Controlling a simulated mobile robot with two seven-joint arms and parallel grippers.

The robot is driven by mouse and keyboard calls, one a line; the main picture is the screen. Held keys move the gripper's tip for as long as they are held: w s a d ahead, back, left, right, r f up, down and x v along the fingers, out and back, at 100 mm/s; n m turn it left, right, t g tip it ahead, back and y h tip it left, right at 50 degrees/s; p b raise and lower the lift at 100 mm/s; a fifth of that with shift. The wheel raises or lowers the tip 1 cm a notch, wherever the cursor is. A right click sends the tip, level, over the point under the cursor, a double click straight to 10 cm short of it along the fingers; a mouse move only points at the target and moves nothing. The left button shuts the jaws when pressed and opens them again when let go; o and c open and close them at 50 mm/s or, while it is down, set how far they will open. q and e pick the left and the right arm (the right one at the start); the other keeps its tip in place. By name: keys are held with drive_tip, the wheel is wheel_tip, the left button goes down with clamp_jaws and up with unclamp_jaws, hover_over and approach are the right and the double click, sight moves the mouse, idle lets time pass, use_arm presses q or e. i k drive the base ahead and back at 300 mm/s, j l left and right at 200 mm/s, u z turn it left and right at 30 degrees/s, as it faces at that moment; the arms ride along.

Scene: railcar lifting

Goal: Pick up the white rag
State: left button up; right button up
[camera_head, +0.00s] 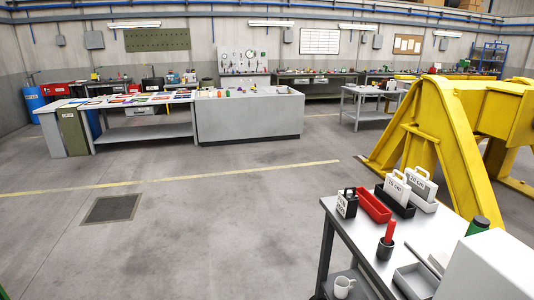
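I cannot make out a white rag anywhere in the head view; at this distance small cloths on the far benches are too small to tell. Neither of my grippers shows in the picture. The nearest work surface is a grey metal table (417,238) at the lower right. On it I see a red bin (374,207), black and white label holders, a dark cup (385,249) with a red stick-like thing in it, and a grey tray (414,281). A large white block (490,270) hides the table's near right part.
A white mug (343,286) sits on the table's lower shelf. A yellow steel frame (437,130) stands behind the table. A long grey counter (250,118) and workbenches line the back. The floor at left and centre is clear, with a dark grate (111,208).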

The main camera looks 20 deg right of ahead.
sight(439, 260)
drive_tip(key=i+z, duration=0.4)
drive_tip(key=i+j+z, duration=0.15)
drive_tip(key=i+z, duration=0.2)
drive_tip(key=i+j+z, duration=0.25)
drive_tip(key=z, duration=0.15)
drive_tip(key=i, duration=0.05)
